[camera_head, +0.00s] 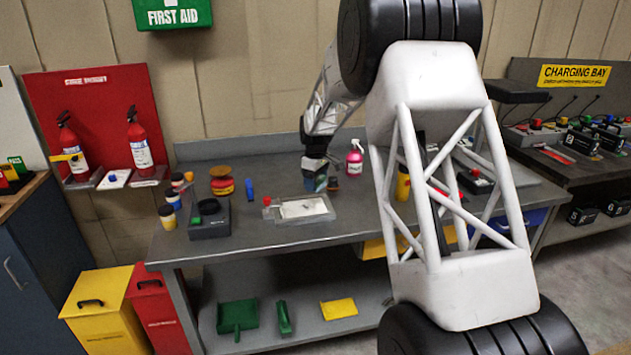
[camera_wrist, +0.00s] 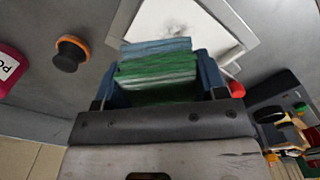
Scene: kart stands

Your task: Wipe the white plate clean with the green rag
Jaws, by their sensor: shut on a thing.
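The white plate (camera_head: 303,208) lies in a grey frame on the workbench, left of centre in the head view. In the wrist view the plate (camera_wrist: 165,18) is at the top, with faint grey marks visible on it. My gripper (camera_head: 318,183) is above the bench, behind the plate in the head view. In the wrist view my gripper (camera_wrist: 156,80) has its blue fingers shut on the folded green rag (camera_wrist: 158,66), which shows green and bluish layers. The rag appears apart from the plate, but its exact height is unclear.
A pink spray bottle (camera_head: 355,158) and an orange-and-black round item (camera_wrist: 72,53) stand near my gripper. A grey box (camera_head: 208,220), a blue item (camera_head: 249,188) and several jars are left of the plate. My white arm link hides part of the bench's right side.

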